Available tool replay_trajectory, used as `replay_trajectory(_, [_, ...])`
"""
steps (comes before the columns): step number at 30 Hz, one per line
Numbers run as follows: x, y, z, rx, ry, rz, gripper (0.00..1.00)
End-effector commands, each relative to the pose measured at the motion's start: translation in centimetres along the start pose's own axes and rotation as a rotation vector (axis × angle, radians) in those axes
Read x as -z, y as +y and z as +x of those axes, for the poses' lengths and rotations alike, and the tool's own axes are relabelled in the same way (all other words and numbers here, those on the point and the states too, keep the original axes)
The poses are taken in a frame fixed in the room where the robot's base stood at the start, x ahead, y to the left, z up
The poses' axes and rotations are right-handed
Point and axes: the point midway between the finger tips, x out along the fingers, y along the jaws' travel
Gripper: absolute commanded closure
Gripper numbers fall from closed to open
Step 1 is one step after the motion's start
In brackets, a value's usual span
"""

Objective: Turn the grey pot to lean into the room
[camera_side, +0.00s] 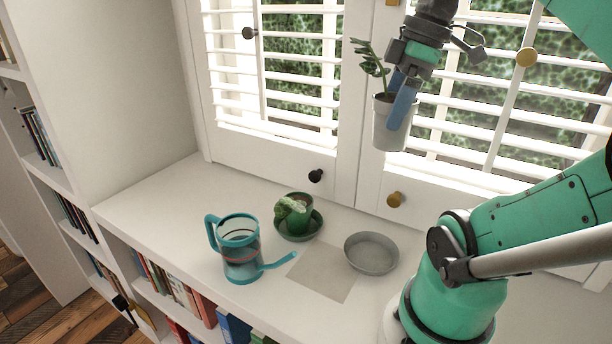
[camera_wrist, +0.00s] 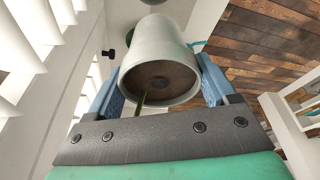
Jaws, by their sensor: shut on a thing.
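The grey pot (camera_side: 389,128) hangs in the air in front of the window shutters, well above the white sill. A leafy green plant (camera_side: 371,62) grows from it and leans to the left in the side view. My gripper (camera_side: 401,98) is shut on the pot, with its blue fingers on the pot's sides. In the wrist view the pot (camera_wrist: 160,42) sits between the two fingers (camera_wrist: 163,85), its dark soil and a thin stem showing. The leaves are not clear in that view. A round grey saucer (camera_side: 371,253) lies empty on the sill.
A green pot (camera_side: 299,222) with a cactus stands in a green saucer on the sill. A teal watering can (camera_side: 240,250) stands to its left, spout to the right. A pale square mat (camera_side: 322,277) lies near the grey saucer. The sill's left end (camera_side: 150,205) is clear.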

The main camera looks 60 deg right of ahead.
Motion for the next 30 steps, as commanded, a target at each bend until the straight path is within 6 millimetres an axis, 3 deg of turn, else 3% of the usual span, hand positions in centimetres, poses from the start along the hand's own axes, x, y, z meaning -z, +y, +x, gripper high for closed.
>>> replay_trajectory(11, [0.1,0.0,-0.2,0.0,0.0,0.0,1.0])
replay_trajectory(16, [-0.1,0.7,0.9,0.005,-0.001,-0.02,1.0])
replay_trajectory(20, [-0.6,2.0,3.5,0.016,-0.002,-0.063,1.0])
replay_trajectory(24, [-1.5,3.0,7.5,0.036,-0.003,-0.13,1.0])
replay_trajectory(30, [-3.1,2.6,13.1,0.062,-0.003,-0.227,1.0])
